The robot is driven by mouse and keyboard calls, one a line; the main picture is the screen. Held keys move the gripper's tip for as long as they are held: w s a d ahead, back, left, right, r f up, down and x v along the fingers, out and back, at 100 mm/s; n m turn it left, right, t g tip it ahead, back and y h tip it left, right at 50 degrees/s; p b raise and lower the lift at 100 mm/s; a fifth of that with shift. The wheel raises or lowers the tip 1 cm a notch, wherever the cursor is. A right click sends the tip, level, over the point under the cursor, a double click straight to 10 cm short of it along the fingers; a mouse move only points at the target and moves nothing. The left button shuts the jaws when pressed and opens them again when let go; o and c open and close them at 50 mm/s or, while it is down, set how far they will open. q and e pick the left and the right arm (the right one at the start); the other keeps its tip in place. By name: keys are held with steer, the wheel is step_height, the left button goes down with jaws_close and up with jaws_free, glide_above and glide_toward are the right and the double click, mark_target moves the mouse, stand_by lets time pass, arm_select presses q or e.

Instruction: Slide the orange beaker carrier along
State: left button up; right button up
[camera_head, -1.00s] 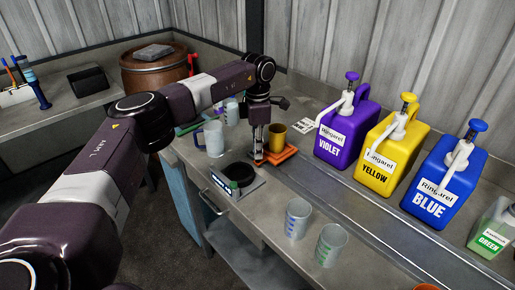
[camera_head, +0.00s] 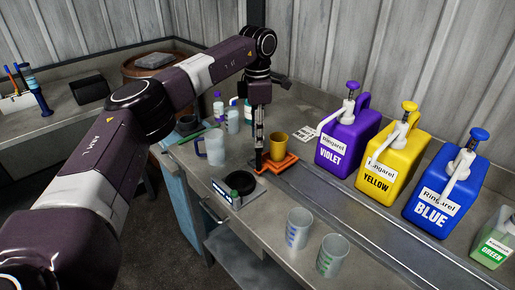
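The orange beaker carrier (camera_head: 284,164) lies flat on the bench at the left end of the metal rail strip. A yellow-brown beaker (camera_head: 277,145) stands upright on it. My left gripper (camera_head: 258,163) points straight down at the carrier's left side, close to it or touching it. Its fingers look close together, but they are too small and dark to tell whether they are shut on the carrier's edge. My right gripper is not in view.
Violet (camera_head: 340,143), yellow (camera_head: 387,158) and blue (camera_head: 440,182) dispensers stand along the back of the rail (camera_head: 330,205), with a green one (camera_head: 494,240) at right. A scale (camera_head: 239,190) and two clear beakers (camera_head: 299,228) stand in front. The rail is clear.

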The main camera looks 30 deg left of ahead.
arm_select(q)
steer(key=shift+r, duration=1.8)
steer(key=shift+f, duration=0.1)
